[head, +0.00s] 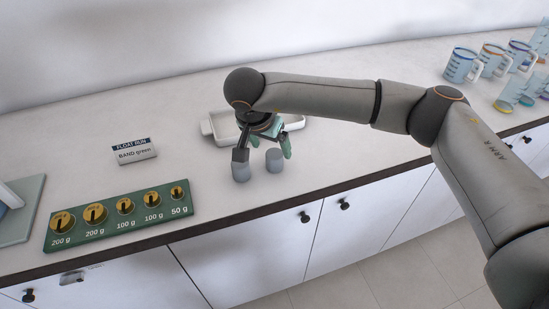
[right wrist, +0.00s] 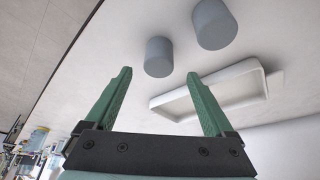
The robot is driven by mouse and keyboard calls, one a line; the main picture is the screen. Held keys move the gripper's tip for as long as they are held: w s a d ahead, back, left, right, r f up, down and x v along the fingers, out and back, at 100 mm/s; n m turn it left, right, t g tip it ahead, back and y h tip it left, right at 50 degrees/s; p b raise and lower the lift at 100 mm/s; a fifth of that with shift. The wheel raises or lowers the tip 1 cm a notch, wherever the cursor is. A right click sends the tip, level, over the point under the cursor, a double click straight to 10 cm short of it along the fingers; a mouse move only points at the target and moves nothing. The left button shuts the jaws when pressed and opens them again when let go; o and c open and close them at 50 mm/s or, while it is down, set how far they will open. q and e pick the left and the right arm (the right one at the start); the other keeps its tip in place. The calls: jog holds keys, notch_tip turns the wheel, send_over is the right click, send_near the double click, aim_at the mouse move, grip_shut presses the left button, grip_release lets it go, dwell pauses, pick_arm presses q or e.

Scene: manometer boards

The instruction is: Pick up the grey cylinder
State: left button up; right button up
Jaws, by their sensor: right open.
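Two grey cylinders stand upright side by side on the counter: a left one (head: 241,173) and a right one (head: 274,161). My right gripper (head: 264,153) is open and empty close to them, and one finger overlaps the top of the left cylinder in the head view. In the right wrist view, one cylinder (right wrist: 158,57) lies in line with the gap between the open green fingers (right wrist: 158,76), just beyond their tips. The other cylinder (right wrist: 213,25) is farther up and to the right. Whether a finger touches a cylinder I cannot tell. My left gripper is out of view.
A white tray (head: 208,127) lies behind the cylinders, partly hidden by my gripper. A green weight board (head: 120,222) with several brass weights and a small sign (head: 134,151) are to the left. Several measuring jugs (head: 462,66) stand far right. The counter's front edge is close.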

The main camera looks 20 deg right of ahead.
aim_at(274, 153)
jog(key=p+x, duration=0.1)
jog(key=x, duration=0.4)
jog(key=shift+s, duration=0.1)
jog(key=shift+r, duration=0.1)
grip_shut()
dwell(0.5)
